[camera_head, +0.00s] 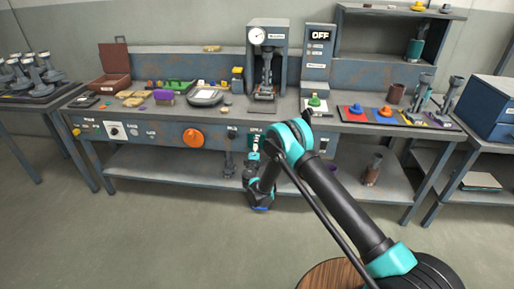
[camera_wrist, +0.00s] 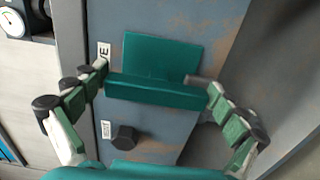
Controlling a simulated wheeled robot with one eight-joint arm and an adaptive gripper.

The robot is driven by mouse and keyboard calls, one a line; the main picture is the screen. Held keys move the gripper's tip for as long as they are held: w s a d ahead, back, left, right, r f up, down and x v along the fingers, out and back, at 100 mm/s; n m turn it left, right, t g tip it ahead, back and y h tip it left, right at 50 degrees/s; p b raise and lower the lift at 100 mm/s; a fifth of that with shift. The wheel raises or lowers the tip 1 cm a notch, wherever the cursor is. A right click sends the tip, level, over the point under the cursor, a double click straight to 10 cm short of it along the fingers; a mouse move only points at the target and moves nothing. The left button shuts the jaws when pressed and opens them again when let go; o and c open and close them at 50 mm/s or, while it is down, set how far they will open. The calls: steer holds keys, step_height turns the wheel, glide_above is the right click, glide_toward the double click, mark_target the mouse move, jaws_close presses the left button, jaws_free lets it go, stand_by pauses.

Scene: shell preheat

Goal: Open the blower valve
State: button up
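In the wrist view a green flap with a thick lower lip (camera_wrist: 155,92) stands out from the blue-grey panel, beside a partly hidden label ending in "VE"; it looks like the valve's handle. My gripper (camera_wrist: 148,76) has its fingers spread, one at each side of this flap. I cannot tell whether the fingertips touch it. In the head view my gripper (camera_head: 254,146) is at the bench's front panel, below the tabletop, and the arm hides part of the panel there.
A dark knob (camera_wrist: 124,138) with its own label sits below the flap. A round gauge (camera_wrist: 12,22) is at the wrist view's upper left. The bench front also has an orange dial (camera_head: 193,138). A box reading OFF (camera_head: 319,36) stands behind. The floor in front is clear.

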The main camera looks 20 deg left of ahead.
stand_by(0.3)
steer(key=v, duration=0.7)
steer(key=shift+s, duration=0.25)
